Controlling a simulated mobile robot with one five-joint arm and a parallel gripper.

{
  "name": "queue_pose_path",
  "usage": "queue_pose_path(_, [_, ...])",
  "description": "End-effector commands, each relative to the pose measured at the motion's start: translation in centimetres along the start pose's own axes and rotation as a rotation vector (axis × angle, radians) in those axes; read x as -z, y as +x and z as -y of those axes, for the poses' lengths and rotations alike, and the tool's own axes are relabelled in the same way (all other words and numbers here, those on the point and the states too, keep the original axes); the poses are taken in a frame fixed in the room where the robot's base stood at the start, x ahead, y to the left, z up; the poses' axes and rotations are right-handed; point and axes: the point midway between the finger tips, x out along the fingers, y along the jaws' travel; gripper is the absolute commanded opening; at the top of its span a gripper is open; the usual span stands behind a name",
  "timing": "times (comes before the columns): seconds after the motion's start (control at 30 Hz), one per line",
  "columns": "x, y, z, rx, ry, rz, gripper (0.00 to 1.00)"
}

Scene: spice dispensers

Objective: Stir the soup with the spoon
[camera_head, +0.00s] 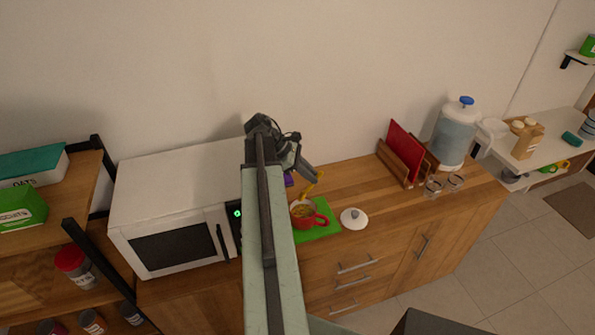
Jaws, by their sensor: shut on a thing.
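A red pot (309,218) with soup (301,210) in it stands on a green mat (324,233) on the wooden counter. My gripper (308,176) is above the pot and shut on a yellow spoon (312,187). The spoon slants down toward the pot. Its lower end is too small to tell whether it touches the soup. A white lid (353,218) lies on the counter to the right of the pot. My arm hides part of the counter to the left of the pot.
A white microwave (180,205) stands close on the left. A wooden rack with a red board (404,148), a water jug (454,135) and glasses (434,187) are on the right. Shelves (60,225) are at far left. The counter between lid and rack is clear.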

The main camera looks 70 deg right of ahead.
Motion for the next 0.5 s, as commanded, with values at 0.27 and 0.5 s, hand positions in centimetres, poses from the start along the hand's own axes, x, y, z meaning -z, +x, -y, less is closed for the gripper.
queue_pose_path(0.27, [-0.3,1.0,0.1,0.005,0.005,0.000,0.00])
queue_pose_path(0.5, [-0.9,3.6,0.3,0.011,0.012,0.001,0.00])
